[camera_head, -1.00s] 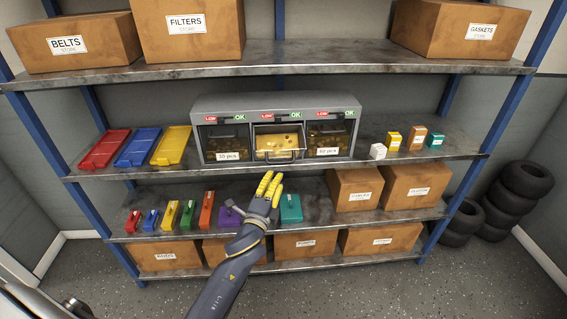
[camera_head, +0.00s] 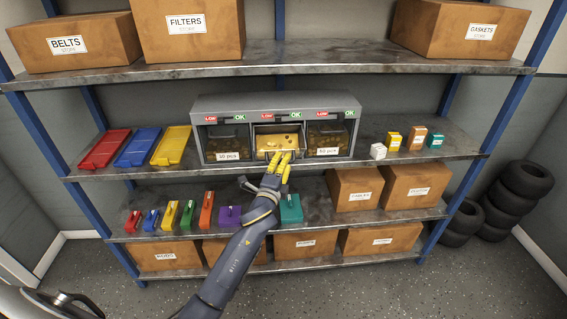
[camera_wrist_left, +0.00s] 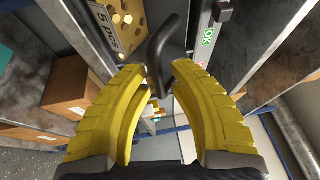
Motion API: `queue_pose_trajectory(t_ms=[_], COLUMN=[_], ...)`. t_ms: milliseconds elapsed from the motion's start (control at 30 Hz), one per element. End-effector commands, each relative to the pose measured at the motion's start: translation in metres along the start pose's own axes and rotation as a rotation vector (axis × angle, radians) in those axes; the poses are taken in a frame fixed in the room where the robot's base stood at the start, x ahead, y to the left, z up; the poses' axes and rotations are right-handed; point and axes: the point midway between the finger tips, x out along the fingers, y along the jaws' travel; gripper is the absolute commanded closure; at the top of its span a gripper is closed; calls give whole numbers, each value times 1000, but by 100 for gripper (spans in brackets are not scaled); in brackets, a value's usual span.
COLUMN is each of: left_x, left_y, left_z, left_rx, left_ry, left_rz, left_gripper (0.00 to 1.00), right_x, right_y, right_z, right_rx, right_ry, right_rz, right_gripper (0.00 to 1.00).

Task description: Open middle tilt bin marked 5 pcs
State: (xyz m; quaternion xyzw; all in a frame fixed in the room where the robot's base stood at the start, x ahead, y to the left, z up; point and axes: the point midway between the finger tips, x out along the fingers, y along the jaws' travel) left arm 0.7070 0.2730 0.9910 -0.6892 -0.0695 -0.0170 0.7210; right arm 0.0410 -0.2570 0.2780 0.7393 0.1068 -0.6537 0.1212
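The grey bin unit (camera_head: 330,103) stands on the middle shelf with three clear-fronted tilt bins side by side. The middle bin (camera_head: 290,141) holds yellow-gold pieces and looks brighter than its neighbours; I cannot tell whether it is tilted. My left gripper (camera_head: 281,160) is at its lower front, covering part of the handle and label. In the left wrist view the "5 pcs" label (camera_wrist_left: 103,28) and the dark handle (camera_wrist_left: 163,45) show. The handle reaches between the yellow fingertips of my left gripper (camera_wrist_left: 160,76), which are apart with gaps visible. My right gripper is not in view.
The neighbouring bins (camera_head: 227,141) and (camera_head: 330,137) flank the middle one closely. Coloured trays (camera_head: 137,147) lie left on that shelf, small boxes (camera_head: 417,138) right. Below are coloured bins (camera_head: 229,216) and cartons (camera_head: 355,188). An upper shelf (camera_head: 320,58) runs above.

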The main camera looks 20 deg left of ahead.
Motion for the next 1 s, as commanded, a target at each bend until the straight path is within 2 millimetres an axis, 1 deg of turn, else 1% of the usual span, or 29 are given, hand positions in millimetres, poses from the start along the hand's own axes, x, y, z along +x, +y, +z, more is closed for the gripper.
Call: queue_pose_trajectory(t_ms=[67, 100, 300, 833, 1000], left_x=[0, 0, 0, 0, 7], left_y=[0, 0, 0, 0, -7], left_z=[0, 0, 0, 0, 2], left_rx=[0, 0, 0, 0, 3], left_ry=[0, 0, 0, 0, 1], left_rz=[0, 0, 0, 1, 2], left_gripper=[80, 78, 100, 100, 100], right_x=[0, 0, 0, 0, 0], right_y=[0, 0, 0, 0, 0], right_z=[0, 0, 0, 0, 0], right_rx=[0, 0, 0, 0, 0], right_ry=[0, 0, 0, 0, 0], right_rz=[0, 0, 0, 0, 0], right_gripper=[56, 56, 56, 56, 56])
